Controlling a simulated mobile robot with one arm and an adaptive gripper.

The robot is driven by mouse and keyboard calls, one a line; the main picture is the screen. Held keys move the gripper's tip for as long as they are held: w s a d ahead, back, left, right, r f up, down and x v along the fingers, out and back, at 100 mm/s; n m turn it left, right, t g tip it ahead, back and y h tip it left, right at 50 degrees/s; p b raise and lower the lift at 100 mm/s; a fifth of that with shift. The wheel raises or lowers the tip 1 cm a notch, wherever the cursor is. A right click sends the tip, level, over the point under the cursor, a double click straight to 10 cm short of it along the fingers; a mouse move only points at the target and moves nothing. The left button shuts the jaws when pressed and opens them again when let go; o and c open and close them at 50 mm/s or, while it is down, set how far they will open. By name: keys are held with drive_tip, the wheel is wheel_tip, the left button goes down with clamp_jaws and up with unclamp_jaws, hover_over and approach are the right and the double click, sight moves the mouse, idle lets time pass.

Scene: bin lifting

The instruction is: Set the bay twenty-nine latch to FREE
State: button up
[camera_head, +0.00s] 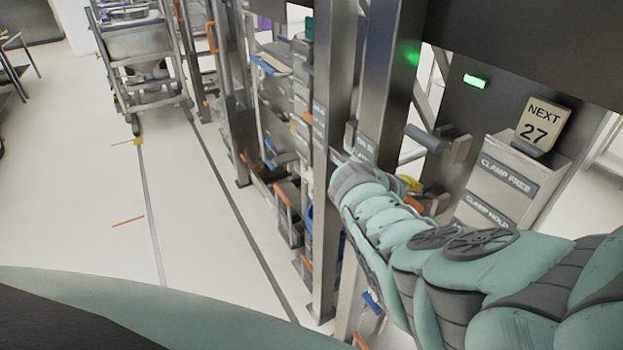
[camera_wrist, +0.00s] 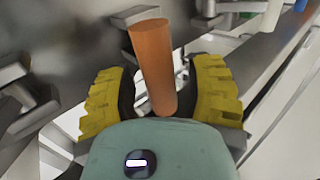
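An orange cylindrical handle (camera_wrist: 154,65) on a grey metal bracket shows in the wrist view, its near end pointing toward my palm. My gripper (camera_wrist: 163,95) has its two yellow fingers on either side of it, with narrow gaps visible, so it looks open around the handle. In the head view a yellow fingertip of my gripper (camera_head: 411,184) shows beside the steel post, mostly hidden behind my arm. No bay number twenty-nine is readable, and I cannot tell which setting the latch is in.
A box labelled CLAMP FREE and CLAMP HOLD (camera_head: 505,177) stands at right under a NEXT 27 sign (camera_head: 541,124). A green light (camera_head: 475,81) is lit. Steel posts (camera_head: 335,150) crowd my arm. A wheeled cart (camera_head: 140,50) stands at back left; the left floor is clear.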

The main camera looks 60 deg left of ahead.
clamp_jaws()
drive_tip(key=shift+f, duration=0.15)
wheel_tip(320, 180, down, 10)
drive_tip(key=t+b, duration=1)
drive_tip(key=b, duration=2.4)
drive_tip(key=shift+r+h, duration=0.25)
drive_tip(key=shift+h, duration=0.05)
drive_tip(key=shift+o, duration=0.8)
unclamp_jaws()
